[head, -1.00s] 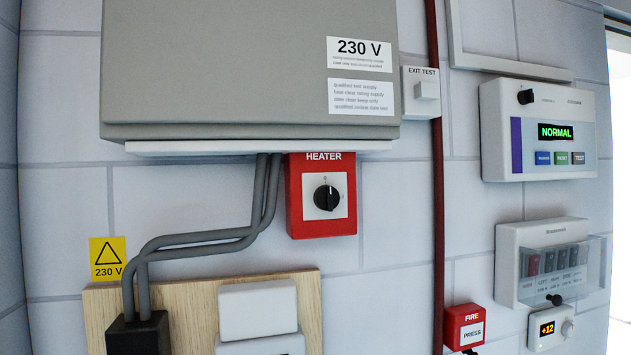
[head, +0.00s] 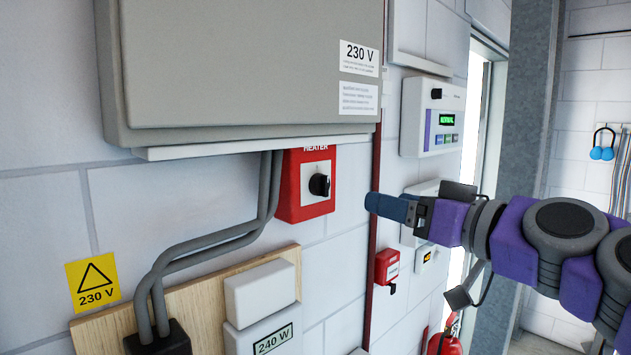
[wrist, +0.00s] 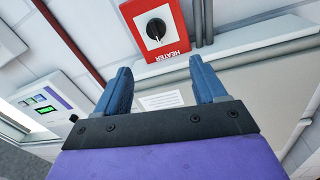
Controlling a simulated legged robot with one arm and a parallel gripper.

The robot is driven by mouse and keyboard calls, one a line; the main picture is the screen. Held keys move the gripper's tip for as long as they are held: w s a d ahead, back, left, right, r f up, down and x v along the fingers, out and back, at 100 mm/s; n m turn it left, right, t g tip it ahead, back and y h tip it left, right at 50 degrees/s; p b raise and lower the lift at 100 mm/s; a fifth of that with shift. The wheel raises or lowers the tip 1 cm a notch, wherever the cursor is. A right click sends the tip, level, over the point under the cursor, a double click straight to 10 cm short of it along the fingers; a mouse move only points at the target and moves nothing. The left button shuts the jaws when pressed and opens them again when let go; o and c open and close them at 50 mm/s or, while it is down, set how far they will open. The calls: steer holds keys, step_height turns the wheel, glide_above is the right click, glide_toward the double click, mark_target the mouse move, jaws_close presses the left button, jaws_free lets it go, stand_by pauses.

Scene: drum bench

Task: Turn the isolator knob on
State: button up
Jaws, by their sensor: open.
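The isolator knob (head: 319,185) is a black rotary knob on a white plate, on a red box labelled HEATER (head: 290,207), fixed to the wall under a grey cabinet. The knob also shows in the wrist view (wrist: 156,29), with the box upside down near the top. My gripper (head: 375,203) is to the right of the box in the head view, apart from it, its blue fingers pointing left. In the wrist view my gripper (wrist: 160,80) has two blue fingers spread apart with nothing between them. The red box lies beyond the fingertips.
The grey cabinet (head: 240,70) overhangs the red box, with grey conduits (head: 200,250) beside it on the left. A dark red pipe (head: 372,260) runs down the wall right of the box. A red fire call point (head: 387,265) and a NORMAL panel (head: 433,117) are further right.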

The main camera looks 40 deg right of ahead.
steer(key=p, duration=0.2)
glide_toward(327, 186)
steer(key=w, duration=0.5)
steer(key=w+p, duration=0.1)
steer(key=w, duration=0.2)
steer(key=shift+w+a+r, duration=0.1)
steer(key=shift+w+a, duration=0.1)
steer(key=shift+w, duration=0.2)
steer(key=shift+w+d, duration=0.1)
steer(key=shift+w, duration=0.25)
steer(key=shift+d, duration=0.4)
steer(key=shift+c, duration=1.4)
steer(key=shift+a, duration=0.25)
steer(key=c, duration=0.8)
